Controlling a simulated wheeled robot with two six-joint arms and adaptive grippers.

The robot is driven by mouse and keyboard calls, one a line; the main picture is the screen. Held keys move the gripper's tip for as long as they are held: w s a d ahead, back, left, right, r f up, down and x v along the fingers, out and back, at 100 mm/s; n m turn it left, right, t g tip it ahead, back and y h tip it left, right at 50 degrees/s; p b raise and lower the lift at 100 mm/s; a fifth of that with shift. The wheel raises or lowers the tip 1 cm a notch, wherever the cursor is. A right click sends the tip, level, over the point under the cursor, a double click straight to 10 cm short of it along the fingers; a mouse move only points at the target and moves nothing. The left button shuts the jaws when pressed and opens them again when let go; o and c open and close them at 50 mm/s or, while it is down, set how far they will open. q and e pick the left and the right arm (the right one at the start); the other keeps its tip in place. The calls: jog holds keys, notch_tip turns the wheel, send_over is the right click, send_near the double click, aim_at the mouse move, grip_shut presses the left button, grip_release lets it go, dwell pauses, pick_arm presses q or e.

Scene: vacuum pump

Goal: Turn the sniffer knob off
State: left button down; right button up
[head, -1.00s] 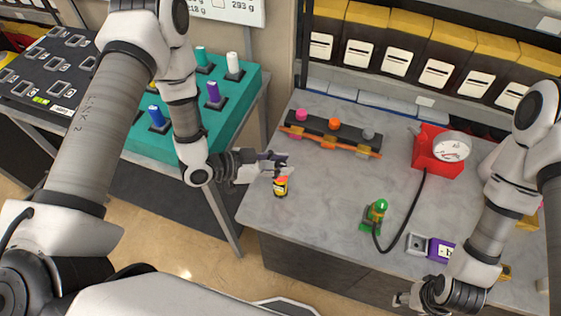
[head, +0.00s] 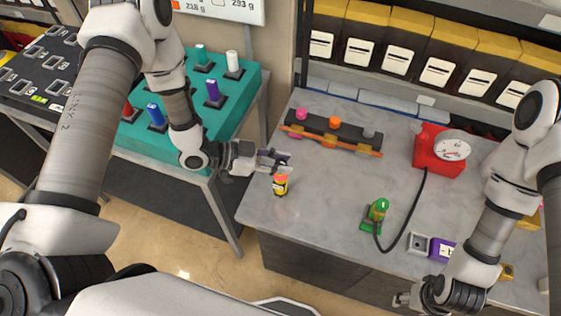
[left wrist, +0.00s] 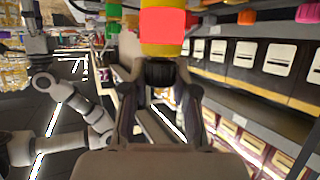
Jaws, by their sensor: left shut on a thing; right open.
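My right gripper (head: 415,297) is open and empty at the lower right.
A black bar with pink, orange and grey knobs (head: 333,130) lies behind the canister. A green device (head: 376,213) is cabled to a red gauge box (head: 437,150). A teal block with coloured cylinders (head: 255,85) stands left.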

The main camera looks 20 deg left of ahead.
aim_at(280, 161)
pick_arm(q)
jog(key=m+g+h+b, duration=0.1)
jog(key=m+g, duration=0.4)
jog(key=g, duration=0.1)
jog(key=shift+w+f, duration=0.1)
jog(key=shift+f, duration=0.05)
jog(key=m+g+b, duration=0.1)
jog(key=m+g, duration=0.2)
jog(key=shift+b, duration=0.3)
jog(key=shift+m+g+y, duration=0.3)
jog(key=shift+m+g, duration=0.1)
jog(key=shift+g, duration=0.1)
dwell(0.3)
jog(key=c, duration=0.9)
grip_release()
jog(key=shift+r, duration=0.2)
notch_tip(280, 161, up, 10)
